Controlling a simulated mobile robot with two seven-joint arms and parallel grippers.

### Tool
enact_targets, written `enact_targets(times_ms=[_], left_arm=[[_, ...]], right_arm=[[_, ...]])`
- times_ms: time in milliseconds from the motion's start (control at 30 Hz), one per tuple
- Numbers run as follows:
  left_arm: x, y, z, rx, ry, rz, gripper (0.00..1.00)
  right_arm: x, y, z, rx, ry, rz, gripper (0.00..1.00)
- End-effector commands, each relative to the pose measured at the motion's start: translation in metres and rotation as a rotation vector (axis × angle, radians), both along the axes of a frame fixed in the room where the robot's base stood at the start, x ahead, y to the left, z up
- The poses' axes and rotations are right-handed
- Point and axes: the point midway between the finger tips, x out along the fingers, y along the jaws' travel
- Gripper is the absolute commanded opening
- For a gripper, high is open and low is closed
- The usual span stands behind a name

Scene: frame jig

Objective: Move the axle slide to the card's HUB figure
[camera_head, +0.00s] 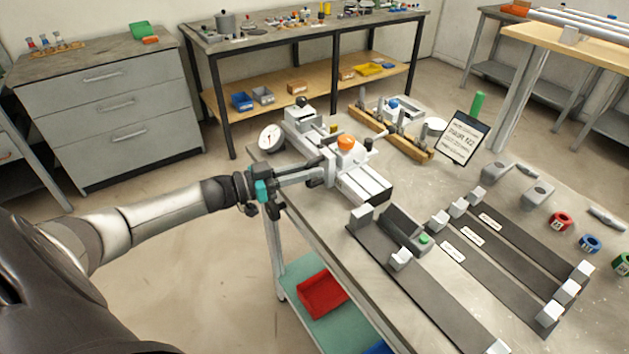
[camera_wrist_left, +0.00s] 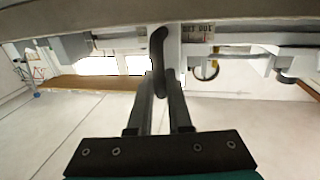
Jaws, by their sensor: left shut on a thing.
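The jig with what looks like the axle slide, a grey-white block (camera_head: 340,168) topped by an orange knob (camera_head: 346,142), stands at the table's left edge. My left gripper (camera_head: 322,172) reaches it from the left. In the left wrist view its fingers (camera_wrist_left: 162,85) are shut on a dark curved handle (camera_wrist_left: 158,48) in front of the jig. My right gripper is not in view.
A round dial (camera_head: 271,138) sits at the jig's far left end. A wooden rack (camera_head: 395,135) stands behind the jig. Dark rails with grey blocks (camera_head: 430,285) fill the front of the table. Coloured rings (camera_head: 590,243) lie at the right.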

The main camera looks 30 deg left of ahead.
Motion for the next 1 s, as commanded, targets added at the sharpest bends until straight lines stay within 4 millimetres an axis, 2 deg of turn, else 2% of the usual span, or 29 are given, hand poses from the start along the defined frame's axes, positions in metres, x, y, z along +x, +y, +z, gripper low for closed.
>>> enact_targets(times_ms=[33, 233, 267, 500, 833, 1000], left_arm=[[0.002, 0.006, 0.001, 0.004, 0.001, 0.015, 0.00], [0.002, 0.007, 0.002, 0.006, 0.001, 0.019, 0.00], [0.002, 0.007, 0.002, 0.006, 0.001, 0.019, 0.19], [0.002, 0.006, 0.002, 0.006, 0.001, 0.015, 0.46], [-0.001, 0.005, 0.001, 0.003, 0.001, 0.009, 0.47], [-0.016, 0.014, 0.000, 0.005, 0.005, 0.009, 0.47]], right_arm=[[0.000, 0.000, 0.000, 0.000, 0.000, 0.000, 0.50], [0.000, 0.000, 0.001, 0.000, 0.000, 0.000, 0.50], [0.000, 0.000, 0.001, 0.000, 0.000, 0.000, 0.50], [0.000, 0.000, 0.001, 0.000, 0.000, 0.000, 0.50], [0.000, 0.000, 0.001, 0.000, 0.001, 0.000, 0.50], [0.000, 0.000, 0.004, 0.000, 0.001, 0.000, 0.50]])
